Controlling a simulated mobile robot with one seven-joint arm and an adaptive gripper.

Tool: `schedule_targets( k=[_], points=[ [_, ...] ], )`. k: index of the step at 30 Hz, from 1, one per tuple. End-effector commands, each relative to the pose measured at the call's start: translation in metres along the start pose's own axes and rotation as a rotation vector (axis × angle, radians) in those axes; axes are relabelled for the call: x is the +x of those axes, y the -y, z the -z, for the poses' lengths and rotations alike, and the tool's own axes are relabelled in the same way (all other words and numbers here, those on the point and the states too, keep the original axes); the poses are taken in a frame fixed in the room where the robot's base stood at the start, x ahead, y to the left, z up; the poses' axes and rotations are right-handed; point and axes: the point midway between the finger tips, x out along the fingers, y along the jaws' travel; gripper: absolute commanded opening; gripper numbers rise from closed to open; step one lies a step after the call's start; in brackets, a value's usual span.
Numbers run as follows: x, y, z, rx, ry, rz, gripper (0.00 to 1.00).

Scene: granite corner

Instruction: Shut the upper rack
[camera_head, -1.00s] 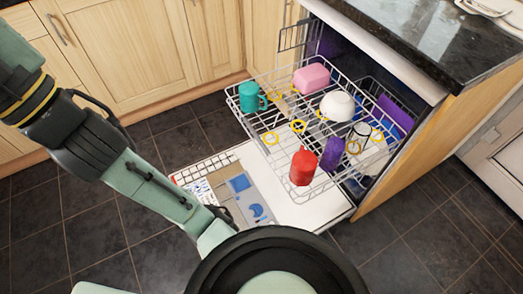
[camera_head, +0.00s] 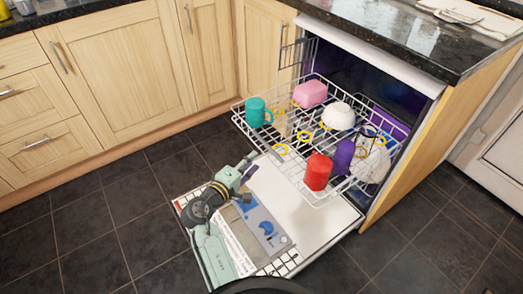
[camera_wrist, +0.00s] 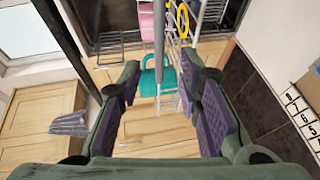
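The upper rack (camera_head: 272,152) is a white wire basket, pulled out of the dishwasher over its lowered door.
The lowered dishwasher door (camera_head: 310,235) lies under the rack and my forearm. Wooden cabinets (camera_head: 110,80) stand at the left and back. The granite worktop (camera_head: 420,40) overhangs the dishwasher. The dark tiled floor (camera_head: 110,225) is clear at the left.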

Motion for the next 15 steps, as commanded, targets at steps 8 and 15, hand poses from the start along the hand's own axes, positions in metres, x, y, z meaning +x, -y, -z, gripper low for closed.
schedule_targets(
  k=[8, 15],
  points=[
    [0.044, -0.003, 0.000, 0.001, 0.003, -0.001, 0.32],
    [0.086, -0.003, 0.001, 0.002, 0.000, -0.001, 0.32]
  ],
)
